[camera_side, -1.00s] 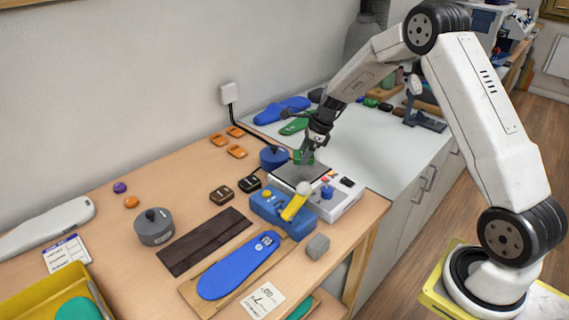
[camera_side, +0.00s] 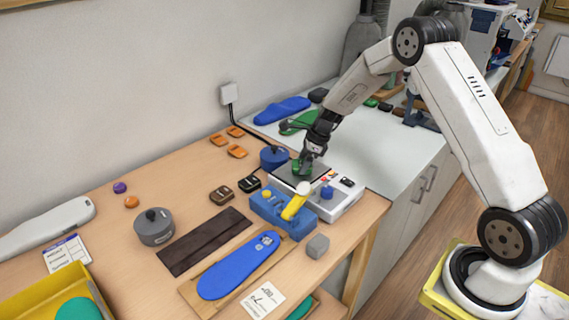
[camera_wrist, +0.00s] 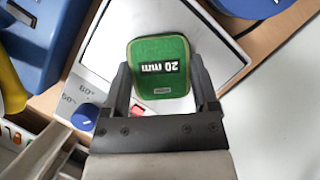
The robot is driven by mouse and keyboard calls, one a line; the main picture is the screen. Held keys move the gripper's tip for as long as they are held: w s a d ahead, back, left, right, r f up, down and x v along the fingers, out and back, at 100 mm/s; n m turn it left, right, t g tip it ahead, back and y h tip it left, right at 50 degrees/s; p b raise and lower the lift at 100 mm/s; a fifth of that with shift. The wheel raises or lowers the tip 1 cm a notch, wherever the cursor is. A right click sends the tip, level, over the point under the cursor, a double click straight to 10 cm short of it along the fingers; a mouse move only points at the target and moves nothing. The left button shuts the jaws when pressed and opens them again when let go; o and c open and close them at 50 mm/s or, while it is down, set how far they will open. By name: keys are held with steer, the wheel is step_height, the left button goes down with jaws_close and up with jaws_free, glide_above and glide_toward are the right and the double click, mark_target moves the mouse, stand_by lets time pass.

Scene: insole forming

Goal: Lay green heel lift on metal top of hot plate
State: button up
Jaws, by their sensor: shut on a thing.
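The green heel lift (camera_wrist: 161,68), marked "20 mm", is held between the two fingers of my gripper (camera_wrist: 164,88) in the wrist view. In the side view the lift (camera_side: 301,170) shows as a small green patch at the tips of my gripper (camera_side: 308,165). It is over the hot plate's metal top (camera_side: 290,180); whether it touches the metal I cannot tell. The hot plate (camera_side: 345,204) is a white box with a blue knob (camera_side: 327,192). In the wrist view its metal top (camera_wrist: 112,43) surrounds the lift. The gripper hides part of the top.
A blue device with a yellow handle (camera_side: 293,208) stands just in front of the hot plate. A blue round container (camera_side: 274,158) is close behind its left side. A grey cube (camera_side: 318,246) and a blue insole (camera_side: 238,265) lie nearer the front.

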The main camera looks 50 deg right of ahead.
steer(key=shift+f, duration=0.1)
steer(key=o, duration=1.1)
steer(key=v, duration=1.2)
steer(key=shift+a, duration=0.15)
